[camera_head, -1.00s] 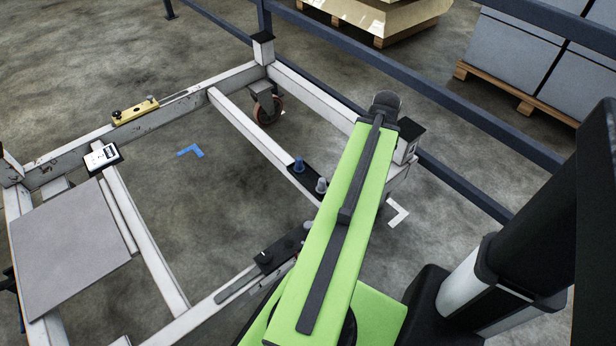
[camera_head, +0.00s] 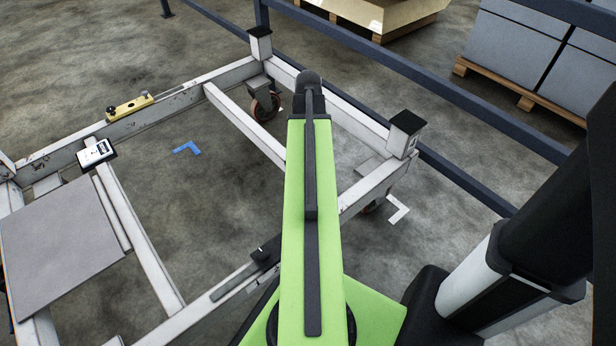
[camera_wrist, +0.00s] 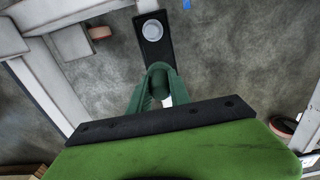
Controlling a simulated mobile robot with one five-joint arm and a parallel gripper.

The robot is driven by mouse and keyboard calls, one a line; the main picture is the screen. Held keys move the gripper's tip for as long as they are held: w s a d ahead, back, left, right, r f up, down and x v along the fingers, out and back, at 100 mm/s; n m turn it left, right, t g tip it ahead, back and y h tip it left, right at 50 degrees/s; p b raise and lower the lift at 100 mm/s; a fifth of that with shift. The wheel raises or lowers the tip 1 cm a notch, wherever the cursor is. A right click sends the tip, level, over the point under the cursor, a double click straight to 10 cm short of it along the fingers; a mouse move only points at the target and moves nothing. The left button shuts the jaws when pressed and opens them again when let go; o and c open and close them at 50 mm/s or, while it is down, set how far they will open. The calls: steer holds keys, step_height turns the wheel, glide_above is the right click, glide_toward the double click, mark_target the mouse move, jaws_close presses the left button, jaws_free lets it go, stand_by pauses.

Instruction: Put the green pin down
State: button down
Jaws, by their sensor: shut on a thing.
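In the wrist view my gripper (camera_wrist: 160,82) has its dark green fingers shut on the green pin, which is hard to tell apart from the fingers. It is held above the near end of a black plate (camera_wrist: 153,52). A pale grey pin (camera_wrist: 152,30) stands at the plate's far end. Whether the green pin touches the plate is hidden by the fingers. In the head view my arm covers the gripper, the pin and that plate.
The white trolley frame (camera_head: 240,120) surrounds open floor. A yellow bracket (camera_head: 129,106) and a white-faced device (camera_head: 96,152) sit on its left side, near a grey panel (camera_head: 62,240). A black-capped post (camera_head: 405,132) stands right of my arm. A dark blue rail (camera_head: 450,90) runs behind.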

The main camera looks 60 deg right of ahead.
step_height(320, 180, down, 10)
steer(key=b, duration=1)
steer(key=shift+f, duration=0.2)
steer(key=shift+r, duration=0.25)
steer(key=shift+f, duration=0.25)
steer(key=c, duration=1.2)
jaws_free()
steer(key=shift+r, duration=0.1)
step_height(320, 180, up, 13)
steer(key=p, duration=1.2)
steer(key=shift+f, duration=0.3)
